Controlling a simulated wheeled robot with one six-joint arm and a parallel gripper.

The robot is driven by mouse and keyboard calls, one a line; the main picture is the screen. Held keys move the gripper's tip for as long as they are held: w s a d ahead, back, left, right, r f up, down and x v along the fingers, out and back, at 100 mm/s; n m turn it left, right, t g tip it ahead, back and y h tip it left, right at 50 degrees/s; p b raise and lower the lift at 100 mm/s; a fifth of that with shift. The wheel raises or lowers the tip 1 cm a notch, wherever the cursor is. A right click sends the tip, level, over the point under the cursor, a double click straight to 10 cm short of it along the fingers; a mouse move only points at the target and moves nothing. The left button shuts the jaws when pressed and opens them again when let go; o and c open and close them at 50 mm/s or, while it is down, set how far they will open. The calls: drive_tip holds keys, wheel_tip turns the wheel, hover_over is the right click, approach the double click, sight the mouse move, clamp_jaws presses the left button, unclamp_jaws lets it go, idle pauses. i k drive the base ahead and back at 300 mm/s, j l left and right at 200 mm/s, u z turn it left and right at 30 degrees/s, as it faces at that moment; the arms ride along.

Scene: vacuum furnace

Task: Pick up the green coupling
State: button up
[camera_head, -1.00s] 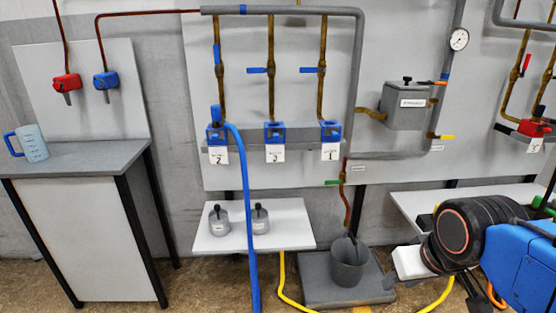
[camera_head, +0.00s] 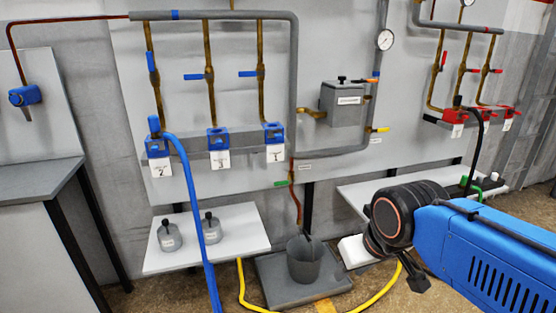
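Two small green pieces, one at the right shelf's back (camera_head: 466,182) and one just in front of it, stand near a white piece (camera_head: 493,177). They are small, and I cannot tell for certain which is the green coupling. My arm crosses the lower right of the view, in front of part of that shelf. A dark end piece, seemingly my gripper (camera_head: 416,280), hangs below the wrist, to the left of and nearer than the green pieces. Its fingers are too unclear to tell open from shut.
A grey bucket (camera_head: 304,262) stands on a low grey platform (camera_head: 268,282). A white shelf (camera_head: 240,240) holds two grey weights (camera_head: 170,235). A blue hose (camera_head: 190,190) and a yellow hose (camera_head: 385,293) run down to the floor. Red valves (camera_head: 480,115) are at right.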

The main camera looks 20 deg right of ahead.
sight(463, 180)
drive_tip(key=z, duration=1.65)
drive_tip(key=u, duration=1.55)
drive_tip(key=z, duration=1.55)
drive_tip(key=i+l+u, duration=0.1)
drive_tip(key=i+l, duration=0.15)
drive_tip(key=i, duration=0.25)
drive_tip(key=i+l+u, duration=0.1)
drive_tip(key=i+l, duration=0.15)
drive_tip(key=i, duration=0.25)
